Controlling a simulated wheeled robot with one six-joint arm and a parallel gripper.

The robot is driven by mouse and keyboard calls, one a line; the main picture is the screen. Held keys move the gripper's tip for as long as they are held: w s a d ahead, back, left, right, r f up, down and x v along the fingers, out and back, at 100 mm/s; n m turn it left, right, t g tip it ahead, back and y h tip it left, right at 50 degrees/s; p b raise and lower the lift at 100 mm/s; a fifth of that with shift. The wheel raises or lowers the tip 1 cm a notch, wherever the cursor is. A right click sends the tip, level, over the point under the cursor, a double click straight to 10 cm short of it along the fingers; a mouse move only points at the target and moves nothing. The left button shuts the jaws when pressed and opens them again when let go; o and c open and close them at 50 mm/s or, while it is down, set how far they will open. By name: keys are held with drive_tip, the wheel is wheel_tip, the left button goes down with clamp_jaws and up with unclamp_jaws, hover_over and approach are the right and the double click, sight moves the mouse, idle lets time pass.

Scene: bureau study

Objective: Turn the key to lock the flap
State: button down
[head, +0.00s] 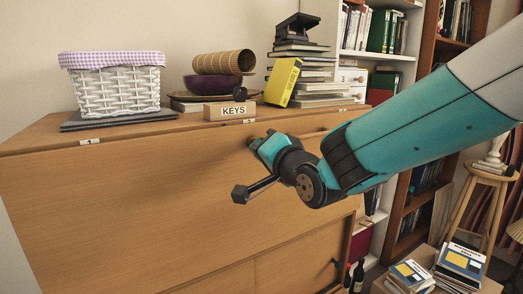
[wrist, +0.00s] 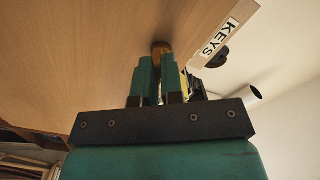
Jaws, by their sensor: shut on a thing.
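The flap (head: 130,205) is the broad wooden front of the bureau and stands upright, closed, as far as I can see. My gripper (head: 262,146) is at the flap's upper right part, below the KEYS box. In the wrist view my gripper (wrist: 160,65) has its two teal fingers close together on a small brown piece at the flap, the key (wrist: 161,47). The fingers hide most of the key, so its shape and turn angle cannot be told. The flap (wrist: 90,60) also fills the upper left of the wrist view.
On the bureau top stand a white basket (head: 115,90), the KEYS box (head: 229,111), a purple bowl (head: 213,84) and a book stack (head: 303,70) with a yellow book (head: 283,82). Bookshelves and a wooden stool (head: 470,195) are at right. The space before the flap's left is clear.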

drive_tip(key=shift+r+m+b, duration=0.15)
drive_tip(key=shift+m+b, duration=0.55)
drive_tip(key=shift+m, duration=1.1)
drive_tip(key=m+b, duration=0.1)
drive_tip(key=m, duration=0.2)
drive_tip(key=c, duration=1.3)
unclamp_jaws()
drive_tip(key=o, duration=0.6)
drive_tip(key=shift+s, duration=0.15)
